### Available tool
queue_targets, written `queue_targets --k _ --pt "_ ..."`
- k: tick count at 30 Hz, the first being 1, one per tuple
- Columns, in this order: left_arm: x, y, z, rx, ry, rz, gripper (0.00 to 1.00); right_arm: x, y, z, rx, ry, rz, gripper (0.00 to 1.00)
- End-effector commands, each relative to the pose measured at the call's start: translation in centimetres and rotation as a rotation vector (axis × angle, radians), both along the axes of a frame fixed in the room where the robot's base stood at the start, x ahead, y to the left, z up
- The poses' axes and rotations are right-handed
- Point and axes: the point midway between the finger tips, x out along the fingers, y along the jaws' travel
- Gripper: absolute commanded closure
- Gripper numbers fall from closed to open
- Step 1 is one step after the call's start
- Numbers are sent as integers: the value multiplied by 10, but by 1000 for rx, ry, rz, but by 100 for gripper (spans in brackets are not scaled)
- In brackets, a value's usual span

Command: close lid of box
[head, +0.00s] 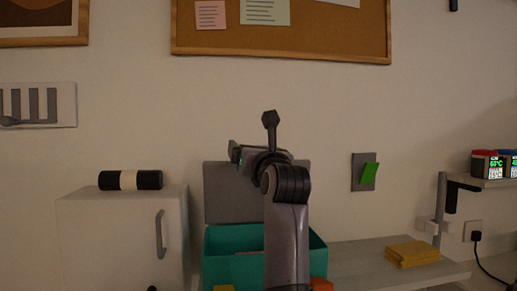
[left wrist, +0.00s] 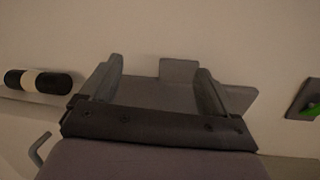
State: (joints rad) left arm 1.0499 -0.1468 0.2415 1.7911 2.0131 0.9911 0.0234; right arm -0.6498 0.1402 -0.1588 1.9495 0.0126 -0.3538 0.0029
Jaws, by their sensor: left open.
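The teal box (head: 222,242) stands on the counter in the head view, with its grey lid (head: 228,192) raised upright at the back. My left arm rises in front of the box and covers part of the box and lid. My left gripper (head: 253,138) is by the lid's upper edge. In the left wrist view, the gripper (left wrist: 156,84) is open, with its two fingers apart and nothing held between them. The grey lid (left wrist: 150,95) lies beyond the fingers, with a tab at its top edge between them. I cannot tell whether the fingers touch it. My right gripper is not in view.
A white cabinet (head: 110,235) with a black-and-white cylinder (head: 130,180) on top stands left of the box. Yellow folded cloths (head: 411,254) lie on the counter at right. A green switch (head: 369,173) is on the wall. The counter between box and cloths is clear.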

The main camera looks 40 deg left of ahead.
Motion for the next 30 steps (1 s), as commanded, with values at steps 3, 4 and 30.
queue_targets --k 3,4,30 --pt "11 -4 2 -141 -8 -80 11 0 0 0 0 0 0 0" --pt "13 -6 2 -164 -7 -95 11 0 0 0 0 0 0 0" --pt "63 46 1 -227 -3 -136 11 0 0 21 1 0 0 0"
